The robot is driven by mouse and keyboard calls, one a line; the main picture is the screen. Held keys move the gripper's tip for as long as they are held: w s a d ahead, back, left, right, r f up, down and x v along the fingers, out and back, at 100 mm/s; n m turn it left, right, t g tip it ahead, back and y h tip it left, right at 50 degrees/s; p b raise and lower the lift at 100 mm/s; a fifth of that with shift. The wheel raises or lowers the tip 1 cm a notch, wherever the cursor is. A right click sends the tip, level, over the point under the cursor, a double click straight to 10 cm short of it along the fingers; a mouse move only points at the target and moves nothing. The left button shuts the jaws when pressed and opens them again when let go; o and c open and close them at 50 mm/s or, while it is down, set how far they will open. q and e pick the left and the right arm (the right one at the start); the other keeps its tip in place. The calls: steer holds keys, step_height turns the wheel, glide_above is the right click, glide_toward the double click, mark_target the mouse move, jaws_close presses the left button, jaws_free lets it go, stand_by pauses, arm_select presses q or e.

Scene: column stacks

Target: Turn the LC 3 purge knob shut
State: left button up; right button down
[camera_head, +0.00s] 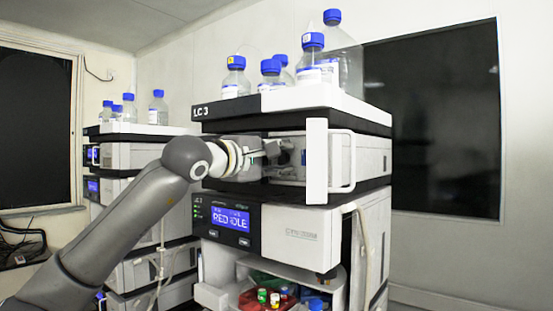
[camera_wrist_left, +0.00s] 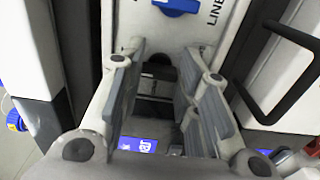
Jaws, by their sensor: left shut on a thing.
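The LC 3 stack (camera_head: 291,98) stands in the middle of the head view, its pump module's front open. My left gripper (camera_head: 279,152) reaches into that opening from the left. In the left wrist view, my left gripper (camera_wrist_left: 165,66) has its two fingers on either side of the dark purge knob (camera_wrist_left: 158,72), shut on it. The fingers hide part of the knob, and its angle cannot be read. A blue knob (camera_wrist_left: 176,6) beside the word LINE shows above the fingertips. My right gripper is not in view.
An open white door (camera_head: 316,160) with a handle (camera_head: 351,160) sticks out just right of my gripper. Blue-capped bottles (camera_head: 236,80) stand on top. A lit display (camera_head: 226,227) and an open vial compartment (camera_head: 248,286) are below. Another stack (camera_head: 118,158) stands left.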

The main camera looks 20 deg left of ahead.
arm_select(q)
steer(key=o, duration=0.7)
steer(key=shift+f, duration=0.1)
steer(key=shift+o, duration=0.2)
steer(key=shift+s, duration=0.1)
steer(key=v, duration=1.2)
